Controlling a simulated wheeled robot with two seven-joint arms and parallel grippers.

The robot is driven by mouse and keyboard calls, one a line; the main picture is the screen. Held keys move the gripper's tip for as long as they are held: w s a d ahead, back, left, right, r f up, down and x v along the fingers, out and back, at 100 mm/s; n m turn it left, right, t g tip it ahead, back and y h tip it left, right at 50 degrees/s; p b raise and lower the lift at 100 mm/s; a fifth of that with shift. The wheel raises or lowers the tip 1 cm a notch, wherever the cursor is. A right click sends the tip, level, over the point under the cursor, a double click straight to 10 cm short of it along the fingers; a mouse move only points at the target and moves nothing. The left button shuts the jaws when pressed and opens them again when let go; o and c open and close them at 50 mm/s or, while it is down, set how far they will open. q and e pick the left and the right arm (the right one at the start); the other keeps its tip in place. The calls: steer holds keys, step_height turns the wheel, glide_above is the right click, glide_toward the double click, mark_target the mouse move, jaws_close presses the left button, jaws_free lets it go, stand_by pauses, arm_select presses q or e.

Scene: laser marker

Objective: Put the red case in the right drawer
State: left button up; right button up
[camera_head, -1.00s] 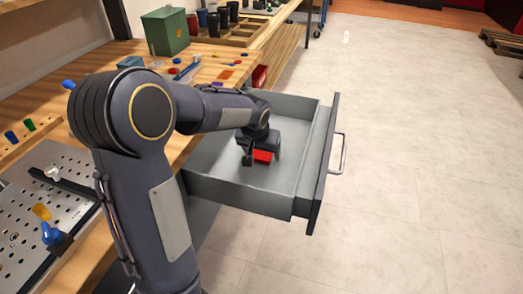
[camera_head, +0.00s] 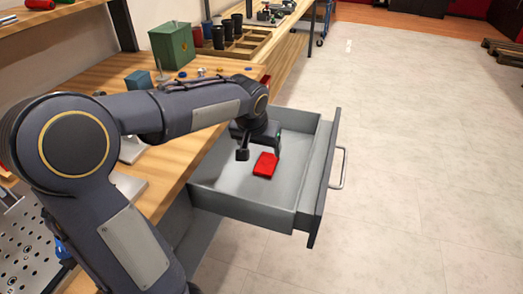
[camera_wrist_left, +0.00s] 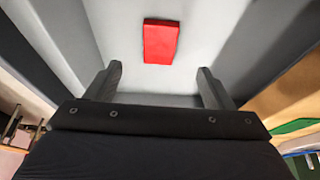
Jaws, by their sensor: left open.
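The red case (camera_head: 265,164) lies flat on the floor of the open grey drawer (camera_head: 228,203). My left gripper (camera_head: 260,152) is above the drawer, just over and beside the case, open and empty. In the left wrist view the case (camera_wrist_left: 161,41) lies beyond the two spread fingers (camera_wrist_left: 158,88), apart from both, with the drawer's pale floor around it. My right gripper is in neither view.
The wooden workbench (camera_head: 168,190) runs along the drawer's left side. A green box (camera_head: 172,45) and a wooden tray with dark cups (camera_head: 232,42) stand at the back. The drawer's front has a metal handle (camera_head: 341,168). Tiled floor to the right is clear.

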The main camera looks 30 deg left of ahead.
arm_select(q)
steer(key=s+d+h, duration=0.1)
steer(key=s+d, duration=0.2)
steer(key=s, duration=0.4)
steer(key=s+d+f+t+h, duration=0.1)
steer(key=s+d, duration=0.3)
steer(key=s, duration=0.4)
steer(key=s+d+f+m+h, duration=0.1)
steer(key=s+d+h, duration=0.1)
steer(key=s, duration=0.6)
steer(key=shift+d+f+h, duration=0.2)
steer(key=shift+d+h, duration=0.2)
steer(key=shift+d, duration=0.45)
